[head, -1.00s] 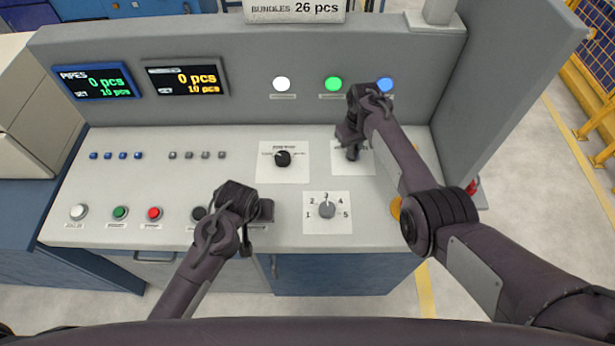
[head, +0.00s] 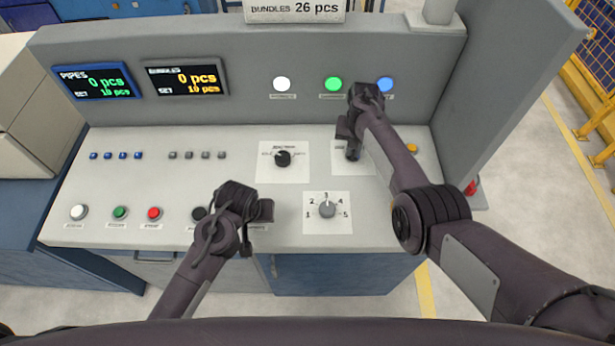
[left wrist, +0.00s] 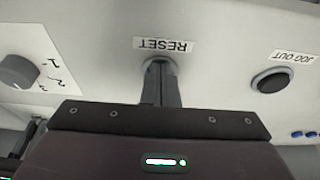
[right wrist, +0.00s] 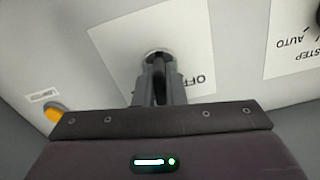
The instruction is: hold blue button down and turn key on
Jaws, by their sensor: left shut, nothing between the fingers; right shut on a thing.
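My right gripper (head: 352,152) is shut at the key switch on its white plate (right wrist: 112,50), at the right of the sloped panel. The plate reads "OFF" in the right wrist view, where the fingers (right wrist: 157,82) hold the key, itself mostly hidden between them. My left gripper (left wrist: 160,72) is shut and empty, its fingertips down on the button under the RESET label (left wrist: 165,45). Only a grey rim of that button shows, so its colour is hidden. A blue lamp (head: 385,84) shows on the upright back panel.
A numbered dial (head: 327,209) lies between the grippers, with a black selector knob (head: 283,158) above it. A black JOG OUT button (left wrist: 270,80) is close to my left fingers. An orange button (head: 412,148) is right of the key plate.

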